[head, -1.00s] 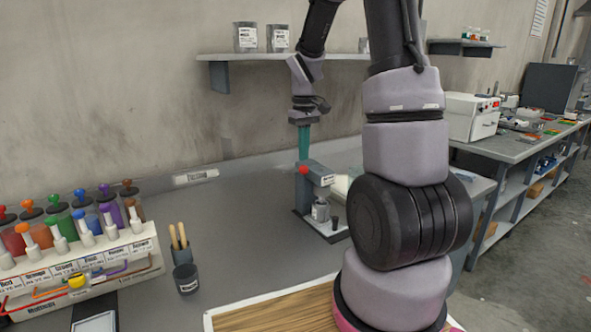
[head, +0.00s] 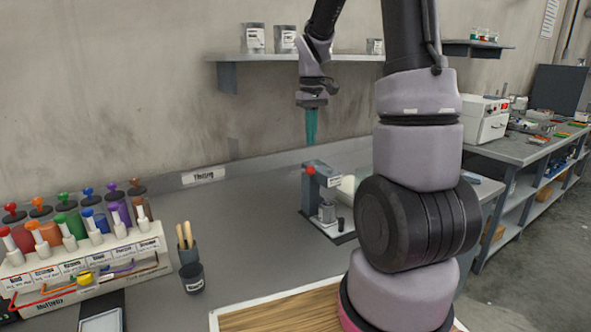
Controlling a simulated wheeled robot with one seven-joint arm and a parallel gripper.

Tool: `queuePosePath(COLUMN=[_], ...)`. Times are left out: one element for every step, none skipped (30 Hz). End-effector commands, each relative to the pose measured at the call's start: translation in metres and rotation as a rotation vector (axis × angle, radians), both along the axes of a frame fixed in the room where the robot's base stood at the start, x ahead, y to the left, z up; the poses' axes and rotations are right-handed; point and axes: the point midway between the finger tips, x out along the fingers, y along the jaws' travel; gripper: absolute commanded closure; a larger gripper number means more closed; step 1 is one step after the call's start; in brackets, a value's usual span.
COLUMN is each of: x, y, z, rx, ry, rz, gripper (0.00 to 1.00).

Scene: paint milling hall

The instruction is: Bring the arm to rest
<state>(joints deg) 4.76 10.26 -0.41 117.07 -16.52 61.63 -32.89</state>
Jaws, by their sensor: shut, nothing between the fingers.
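My gripper (head: 312,138) shows in the head view, hanging from my arm with its teal fingers pointing down. The fingers are together with nothing between them. It is in the air in front of the wall, above a small grey bench device with a red knob (head: 310,170), and a small gap shows between the fingertips and the device. My arm reaches up out of the top of the picture and back down to the gripper.
A wall shelf (head: 300,58) with several tins is behind the gripper. A rack of coloured pigment jars (head: 85,262) stands at the left, beside a dark cup (head: 192,278) and a cup of wooden sticks (head: 188,254). The grey counter (head: 245,215) is bare in the middle.

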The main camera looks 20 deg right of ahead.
Motion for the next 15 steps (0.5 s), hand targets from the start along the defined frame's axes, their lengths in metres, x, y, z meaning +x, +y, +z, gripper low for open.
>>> queuePosePath(x=[0.000, 0.000, 0.000, 0.000, -0.001, -0.003, -0.005, -0.008, -0.013, -0.018, -0.025, -0.034, -0.042, -0.050, -0.061], y=[0.000, 0.000, 0.000, 0.000, 0.001, 0.002, 0.003, 0.005, 0.008, 0.011, 0.014, 0.018, 0.022, 0.026, 0.031], z=[0.000, 0.000, 0.000, 0.000, 0.002, 0.005, 0.009, 0.014, 0.023, 0.030, 0.039, 0.050, 0.059, 0.068, 0.079], rx=[0.000, 0.000, 0.000, 0.000, 0.001, 0.002, 0.004, 0.007, 0.013, 0.017, 0.024, 0.035, 0.044, 0.054, 0.070], ry=[0.000, 0.000, 0.000, -0.001, -0.005, -0.013, -0.022, -0.033, -0.055, -0.073, -0.094, -0.126, -0.150, -0.176, -0.210], rz=[0.000, 0.000, 0.000, -0.001, -0.003, -0.009, -0.017, -0.026, -0.044, -0.060, -0.078, -0.107, -0.129, -0.153, -0.184], gripper=[1.00, 1.00, 1.00, 1.00, 1.00, 1.00, 1.00, 1.00, 1.00, 1.00, 1.00, 1.00, 1.00, 1.00, 1.00])
